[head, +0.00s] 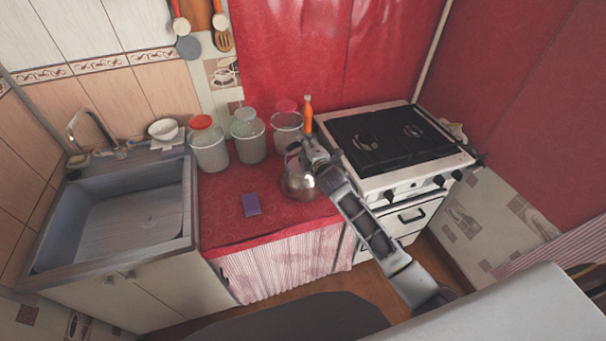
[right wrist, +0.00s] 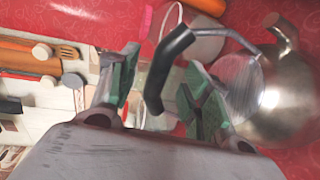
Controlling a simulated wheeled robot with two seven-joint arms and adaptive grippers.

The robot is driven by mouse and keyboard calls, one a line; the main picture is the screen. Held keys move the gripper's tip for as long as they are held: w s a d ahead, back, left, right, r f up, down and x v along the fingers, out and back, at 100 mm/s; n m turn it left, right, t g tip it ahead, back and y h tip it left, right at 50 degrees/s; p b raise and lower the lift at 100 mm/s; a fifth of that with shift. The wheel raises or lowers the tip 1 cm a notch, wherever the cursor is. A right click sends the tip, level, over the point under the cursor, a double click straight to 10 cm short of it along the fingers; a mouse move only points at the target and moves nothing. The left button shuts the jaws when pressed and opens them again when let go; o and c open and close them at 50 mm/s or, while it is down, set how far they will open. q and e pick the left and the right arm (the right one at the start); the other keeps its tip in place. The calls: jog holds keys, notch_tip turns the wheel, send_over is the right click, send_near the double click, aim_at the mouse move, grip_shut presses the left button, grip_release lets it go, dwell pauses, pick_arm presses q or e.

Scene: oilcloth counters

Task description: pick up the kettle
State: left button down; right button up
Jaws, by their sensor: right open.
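The kettle (head: 298,186) is a shiny metal pot on the red counter, left of the stove, partly covered by my right arm in the head view. In the right wrist view its rounded body (right wrist: 283,95) lies at the right, and its black handle grip (right wrist: 170,62) shows between the two green-padded fingers. My right gripper (right wrist: 155,85) is open, with a finger on each side of the handle grip; I cannot tell whether either touches it. In the head view my right gripper (head: 308,152) is just above the kettle. My left gripper is not in view.
Several glass jars, one with a red lid (head: 209,148), and an orange bottle (head: 307,115) stand behind the kettle. A purple box (head: 251,204) lies to its left. The stove (head: 390,145) is at the right, the sink (head: 125,215) at the left. The counter front is clear.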

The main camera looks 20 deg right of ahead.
jog(key=shift+w+a+f, duration=0.1)
jog(key=shift+w+f, duration=0.05)
jog(key=shift+w, duration=0.6)
jog(key=shift+w+f, duration=0.15)
jog(key=shift+w, duration=0.55)
grip_shut()
